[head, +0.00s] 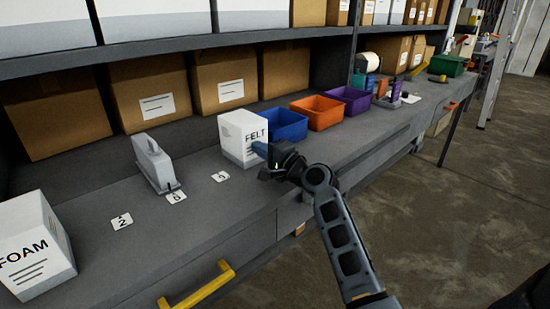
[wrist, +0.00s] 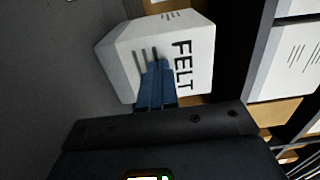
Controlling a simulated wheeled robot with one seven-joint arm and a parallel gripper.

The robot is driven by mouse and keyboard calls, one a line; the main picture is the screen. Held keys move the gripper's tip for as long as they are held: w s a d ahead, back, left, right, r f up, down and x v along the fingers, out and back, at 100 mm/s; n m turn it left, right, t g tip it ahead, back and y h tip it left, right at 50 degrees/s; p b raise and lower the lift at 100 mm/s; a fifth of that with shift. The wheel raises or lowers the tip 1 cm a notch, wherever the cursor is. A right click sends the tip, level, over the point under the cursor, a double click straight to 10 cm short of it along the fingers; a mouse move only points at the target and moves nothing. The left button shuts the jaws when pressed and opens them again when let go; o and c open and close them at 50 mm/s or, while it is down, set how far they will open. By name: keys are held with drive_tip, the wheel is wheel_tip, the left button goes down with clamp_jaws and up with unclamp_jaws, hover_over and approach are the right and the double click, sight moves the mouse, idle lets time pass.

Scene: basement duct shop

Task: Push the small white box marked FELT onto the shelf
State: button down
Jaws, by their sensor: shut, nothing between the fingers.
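The small white box marked FELT (head: 240,139) stands upright on the grey shelf surface (head: 190,214), left of a blue bin. Its lettered face is turned toward my gripper. My gripper (head: 260,150) is shut and empty, with its blue fingertips at the front of the box. In the wrist view the FELT box (wrist: 170,45) fills the upper middle, and my shut fingers (wrist: 155,75) overlap its lettered face. They look very close to it or touching; I cannot tell which.
Blue (head: 285,125), orange (head: 318,112) and purple (head: 350,101) bins stand right of the box. A grey dispenser-like object (head: 156,163), number cards (head: 122,221) and a FOAM box (head: 35,247) are to the left. Cardboard boxes (head: 216,82) line the back. A yellow handle (head: 198,286) is below the front edge.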

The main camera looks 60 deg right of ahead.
drive_tip(key=b+x, duration=0.1)
drive_tip(key=x, duration=0.8)
drive_tip(key=shift+b, duration=0.4)
drive_tip(key=shift+s+f, duration=0.1)
